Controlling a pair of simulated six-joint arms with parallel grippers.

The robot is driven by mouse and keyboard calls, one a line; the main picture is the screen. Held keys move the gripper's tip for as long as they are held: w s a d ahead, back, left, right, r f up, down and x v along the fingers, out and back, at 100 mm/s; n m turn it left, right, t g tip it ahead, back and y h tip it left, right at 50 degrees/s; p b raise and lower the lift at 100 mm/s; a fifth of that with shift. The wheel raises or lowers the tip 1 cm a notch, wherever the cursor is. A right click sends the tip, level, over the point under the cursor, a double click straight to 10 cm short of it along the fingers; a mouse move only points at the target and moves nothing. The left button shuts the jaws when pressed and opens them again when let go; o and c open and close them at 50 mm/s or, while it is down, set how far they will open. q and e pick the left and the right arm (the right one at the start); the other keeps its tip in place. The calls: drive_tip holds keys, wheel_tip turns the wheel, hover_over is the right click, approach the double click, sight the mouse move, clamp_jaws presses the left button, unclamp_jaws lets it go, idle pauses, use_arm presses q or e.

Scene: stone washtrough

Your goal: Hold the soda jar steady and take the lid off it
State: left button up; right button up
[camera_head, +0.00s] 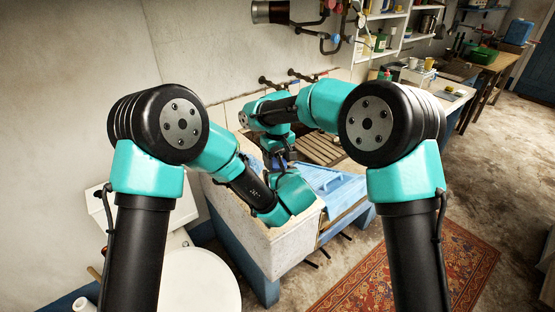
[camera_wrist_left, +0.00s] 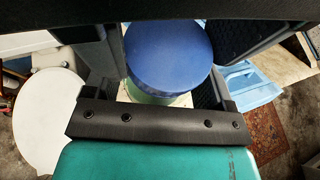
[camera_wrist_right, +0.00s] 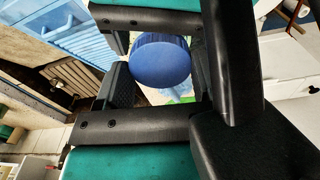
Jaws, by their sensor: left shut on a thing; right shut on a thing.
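The soda jar's blue round lid (camera_wrist_left: 168,55) fills the middle of the left wrist view, with a bit of the pale green jar (camera_wrist_left: 148,96) under it. The lid also shows in the right wrist view (camera_wrist_right: 161,60), with a pale strip of the jar (camera_wrist_right: 180,92) below. My right gripper (camera_head: 278,158) points down over the trough and is shut on the lid. My left gripper (camera_wrist_left: 170,78) comes in low from the side and is shut on the jar; its own wrist hides it in the head view. I cannot tell whether a gap separates lid and jar.
The pale stone trough (camera_head: 283,246) lies below both grippers. A blue washboard-like piece (camera_head: 325,185) and a slatted wooden rack (camera_head: 318,148) are close by. A white round lid or seat (camera_head: 197,283) is at the lower left. A red patterned rug (camera_head: 415,265) lies on the floor.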

drive_tip(key=o, duration=1)
drive_tip(key=shift+r, duration=2.25)
